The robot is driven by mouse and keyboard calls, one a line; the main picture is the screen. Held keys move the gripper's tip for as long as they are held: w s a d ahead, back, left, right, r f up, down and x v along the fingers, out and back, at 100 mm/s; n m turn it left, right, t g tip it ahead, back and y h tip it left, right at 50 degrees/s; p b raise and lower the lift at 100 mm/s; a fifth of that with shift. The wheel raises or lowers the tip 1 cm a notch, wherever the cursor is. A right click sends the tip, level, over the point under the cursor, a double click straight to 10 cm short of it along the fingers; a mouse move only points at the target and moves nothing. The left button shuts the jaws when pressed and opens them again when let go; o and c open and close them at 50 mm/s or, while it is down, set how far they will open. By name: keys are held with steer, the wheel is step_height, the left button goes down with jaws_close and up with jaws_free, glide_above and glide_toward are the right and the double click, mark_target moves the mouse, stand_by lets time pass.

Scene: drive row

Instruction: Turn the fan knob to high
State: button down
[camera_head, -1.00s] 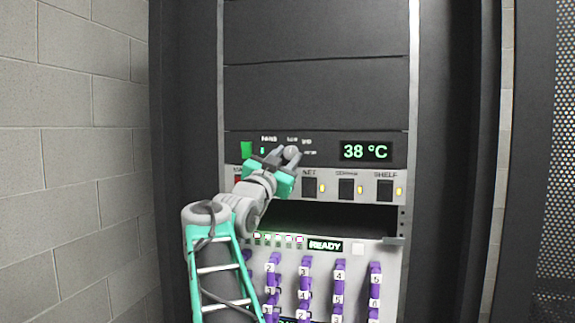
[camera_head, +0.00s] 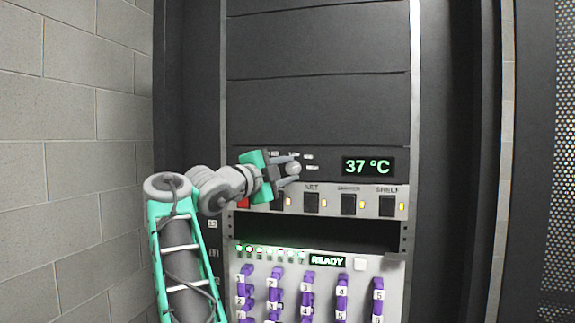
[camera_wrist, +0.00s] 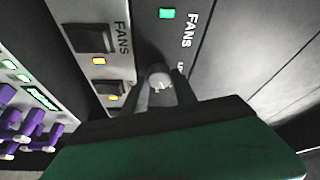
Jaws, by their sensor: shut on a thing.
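The fan knob (camera_head: 292,168) is a small round light-grey knob on the dark fan panel, left of the green temperature display (camera_head: 367,166) that reads 37 °C. My gripper (camera_head: 287,168) comes in from the left, its two fingers shut on the knob. In the wrist view the knob (camera_wrist: 159,77) sits between the fingertips of my gripper (camera_wrist: 160,90), below a FANS label and a green light (camera_wrist: 166,14). Most of the labels around the knob are hidden or too small to read. The knob's pointer direction cannot be told clearly.
Below the fan panel is a light strip with black switches (camera_head: 311,202) and amber lights, one marked SHELF. Under it are a dark open slot (camera_head: 320,233) and a panel with a READY display (camera_head: 328,260) and several purple-handled drives (camera_head: 307,285). A block wall stands left.

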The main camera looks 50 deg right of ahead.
steer(key=m+y+p, duration=0.2)
steer(key=m+p, duration=0.1)
steer(key=m, duration=0.1)
steer(key=shift+r, duration=0.2)
steer(key=shift+m, duration=0.3)
steer(key=c, duration=1)
jaws_free()
steer(key=shift+a, duration=0.1)
steer(key=a+b, duration=0.1)
steer(key=a, duration=0.6)
steer(key=shift+a+r, duration=0.3)
steer(key=shift+r, duration=0.05)
steer(key=shift+s, duration=0.1)
